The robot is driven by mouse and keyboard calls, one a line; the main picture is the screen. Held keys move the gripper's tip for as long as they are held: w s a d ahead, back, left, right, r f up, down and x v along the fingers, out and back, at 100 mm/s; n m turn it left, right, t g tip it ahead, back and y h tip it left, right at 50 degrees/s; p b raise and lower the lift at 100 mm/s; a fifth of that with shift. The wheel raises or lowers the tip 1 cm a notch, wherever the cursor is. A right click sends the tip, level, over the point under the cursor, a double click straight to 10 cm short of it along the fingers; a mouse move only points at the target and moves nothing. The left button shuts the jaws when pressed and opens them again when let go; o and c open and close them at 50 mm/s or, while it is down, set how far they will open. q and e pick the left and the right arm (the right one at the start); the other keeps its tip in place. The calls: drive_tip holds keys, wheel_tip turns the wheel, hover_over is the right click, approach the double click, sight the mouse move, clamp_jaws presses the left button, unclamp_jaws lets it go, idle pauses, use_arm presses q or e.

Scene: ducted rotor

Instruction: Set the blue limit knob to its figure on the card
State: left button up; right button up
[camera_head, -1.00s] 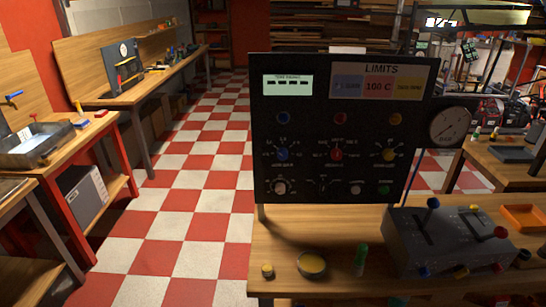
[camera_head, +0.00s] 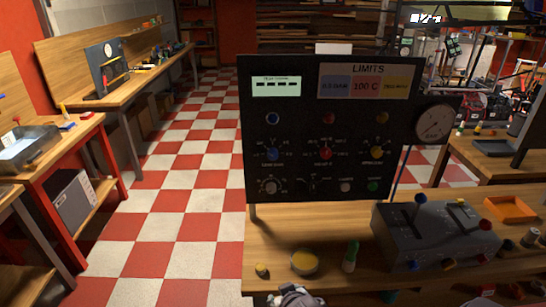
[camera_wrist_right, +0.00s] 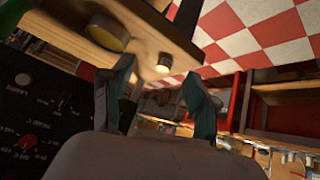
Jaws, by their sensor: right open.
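The blue limit knob (camera_head: 273,154) is at the left of the middle row on the black panel, inside a printed scale. Its pointer is too small to read. The LIMITS card (camera_head: 365,82) is at the panel's upper right; its blue field (camera_head: 335,86) bears a figure too blurred to read surely. My right gripper (camera_wrist_right: 160,75) shows two spread fingers with nothing between them, close to the bench front. A grey part, apparently of it, shows at the bottom of the head view, below and apart from the panel. My left gripper is not in view.
A red knob (camera_head: 326,153) and a yellow knob (camera_head: 377,152) share the row. A yellow-topped round dish (camera_head: 305,262), a small yellow peg (camera_head: 262,270) and a green piece (camera_head: 350,257) stand on the bench before the panel. A grey box (camera_head: 436,235) stands right.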

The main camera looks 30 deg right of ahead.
drive_tip(key=w+d+r+m+t+h, duration=0.2)
drive_tip(key=w+d+r, duration=0.1)
drive_tip(key=w+r, duration=0.3)
drive_tip(key=w+d+r+m+t+h, duration=0.2)
drive_tip(key=w+d+r+t, duration=0.15)
drive_tip(key=w+r, duration=0.25)
drive_tip(key=m+t+h, duration=0.2)
approach(273, 156)
drive_tip(key=p+x, duration=0.3)
drive_tip(key=x, duration=0.5)
drive_tip(key=shift+w+d+p, duration=0.3)
drive_tip(key=shift+w+d, duration=0.05)
drive_tip(key=shift+w, duration=0.25)
drive_tip(key=shift+c, duration=0.4)
drive_tip(key=shift+n, duration=0.3)
clamp_jaws()
